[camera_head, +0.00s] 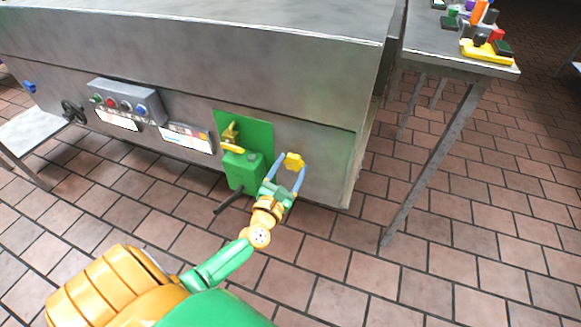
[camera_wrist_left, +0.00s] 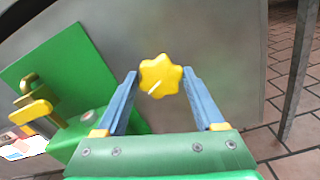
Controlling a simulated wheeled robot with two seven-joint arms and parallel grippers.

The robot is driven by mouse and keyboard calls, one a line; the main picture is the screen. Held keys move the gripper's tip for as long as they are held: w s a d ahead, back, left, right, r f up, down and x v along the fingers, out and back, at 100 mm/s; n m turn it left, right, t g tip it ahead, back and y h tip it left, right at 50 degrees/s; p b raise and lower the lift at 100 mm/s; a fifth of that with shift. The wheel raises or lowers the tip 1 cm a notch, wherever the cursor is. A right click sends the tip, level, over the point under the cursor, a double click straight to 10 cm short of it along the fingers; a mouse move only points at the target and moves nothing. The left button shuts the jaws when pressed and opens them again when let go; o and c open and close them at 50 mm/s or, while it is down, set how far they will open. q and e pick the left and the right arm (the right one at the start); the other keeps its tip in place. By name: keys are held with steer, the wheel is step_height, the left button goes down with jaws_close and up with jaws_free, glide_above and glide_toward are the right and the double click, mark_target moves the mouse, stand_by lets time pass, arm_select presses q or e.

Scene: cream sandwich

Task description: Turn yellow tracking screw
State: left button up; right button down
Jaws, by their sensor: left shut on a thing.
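The yellow tracking screw (camera_head: 294,162) is a star-shaped knob on the grey metal side of the machine, just right of the green plate. It shows clearly in the left wrist view (camera_wrist_left: 161,73), with a pale line on its face. My left gripper (camera_head: 290,160) has its two blue fingers on either side of the knob and is shut on it. In the left wrist view the fingertips (camera_wrist_left: 159,76) flank the knob left and right. My right gripper is not in view.
A green plate (camera_head: 263,133) with a green box (camera_head: 243,172) and a yellow lever (camera_wrist_left: 33,111) sits left of the knob. Farther left are a control box (camera_head: 125,100) and a black handwheel (camera_head: 73,111). A metal table (camera_head: 450,52) stands at right.

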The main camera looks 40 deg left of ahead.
arm_select(q)
steer(key=m, duration=0.4)
steer(key=shift+m+p, duration=0.3)
steer(key=m, duration=0.3)
steer(key=shift+d+m, duration=0.1)
steer(key=shift+m, duration=0.2)
steer(key=m+p, duration=0.1)
steer(key=m, duration=0.5)
steer(key=shift+f+p, duration=0.15)
steer(key=shift+p, duration=0.15)
steer(key=m, duration=0.4)
steer(key=shift+p, duration=0.3)
steer(key=m, duration=0.3)
steer(key=shift+f+p, duration=0.15)
steer(key=shift+p, duration=0.15)
steer(key=m, duration=0.4)
steer(key=shift+m, duration=0.4)
steer(key=shift+f+m+p, duration=0.1)
steer(key=shift+m+p, duration=0.3)
steer(key=shift+m, duration=1.1)
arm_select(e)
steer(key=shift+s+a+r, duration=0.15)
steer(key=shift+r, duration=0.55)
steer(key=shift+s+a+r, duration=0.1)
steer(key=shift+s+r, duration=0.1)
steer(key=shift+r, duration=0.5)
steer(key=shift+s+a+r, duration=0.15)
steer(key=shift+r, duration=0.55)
